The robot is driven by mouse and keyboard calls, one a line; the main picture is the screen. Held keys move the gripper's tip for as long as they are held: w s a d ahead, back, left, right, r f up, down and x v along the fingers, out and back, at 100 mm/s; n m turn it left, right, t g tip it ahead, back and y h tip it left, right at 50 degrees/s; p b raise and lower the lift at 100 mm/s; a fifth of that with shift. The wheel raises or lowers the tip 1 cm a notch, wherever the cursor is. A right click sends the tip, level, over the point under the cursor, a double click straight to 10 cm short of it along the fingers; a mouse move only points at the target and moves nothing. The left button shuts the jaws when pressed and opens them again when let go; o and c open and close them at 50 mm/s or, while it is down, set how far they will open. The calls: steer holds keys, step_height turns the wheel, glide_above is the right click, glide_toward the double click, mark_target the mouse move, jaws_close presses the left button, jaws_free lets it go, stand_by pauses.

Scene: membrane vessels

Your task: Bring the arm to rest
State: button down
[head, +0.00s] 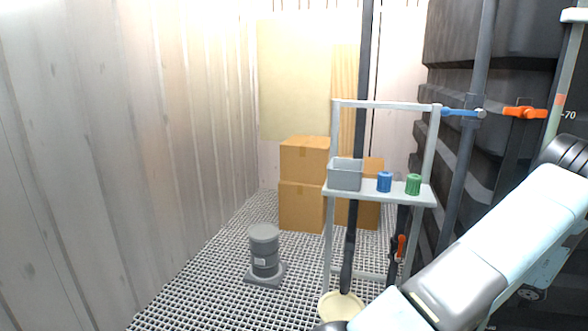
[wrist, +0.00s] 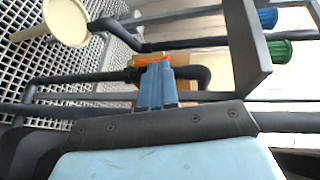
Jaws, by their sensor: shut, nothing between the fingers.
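My arm (head: 480,258) reaches in from the right edge of the head view down to the bottom middle, where its end is cut off by the frame. My gripper (wrist: 155,66) shows in the wrist view with its two blue-grey fingers together and nothing between them. An orange handle (wrist: 153,59) on dark pipework lies just beyond the fingertips in that view. I cannot tell whether the fingers touch it.
A white rack (head: 385,105) with a grey bin (head: 345,174), a blue cap (head: 384,182) and a green cap (head: 413,184) stands near my arm. A cream round dish (head: 341,306) is low beside it. Cardboard boxes (head: 302,205) and a grey canister (head: 264,250) stand on the grating, clear at left.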

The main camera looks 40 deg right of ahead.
steer(key=w+a+r+n+g+y, duration=0.2)
steer(key=w+a+r+g, duration=0.1)
steer(key=w+a+r, duration=0.5)
steer(key=w+a+r+n+g+y, duration=0.25)
steer(key=w+a+r, duration=0.2)
steer(key=w, duration=0.45)
steer(key=w+a+r+n+g+h, duration=0.1)
steer(key=w+a+r+n+g, duration=0.2)
steer(key=a, duration=0.6)
steer(key=w+a+r+n+g+h, duration=0.1)
steer(key=w+a+r+g, duration=0.2)
steer(key=w+a+r, duration=0.45)
steer(key=s+a+r+n+g+h, duration=0.1)
steer(key=s+a+r+n+h, duration=0.15)
steer(key=a, duration=0.75)
steer(key=s+a+r+n+g+h, duration=0.1)
steer(key=s+a+r, duration=0.15)
steer(key=a, duration=0.65)
steer(key=s+a+r+n+t+h, duration=0.2)
steer(key=s+a+r+n+t, duration=0.1)
steer(key=s+a, duration=0.7)
step_height(320, 180, up, 2)
steer(key=shift+s+a+r+n+t, duration=0.15)
steer(key=shift+s+a+n+t, duration=0.25)
steer(key=shift+a, duration=0.85)
steer(key=shift+w, duration=0.1)
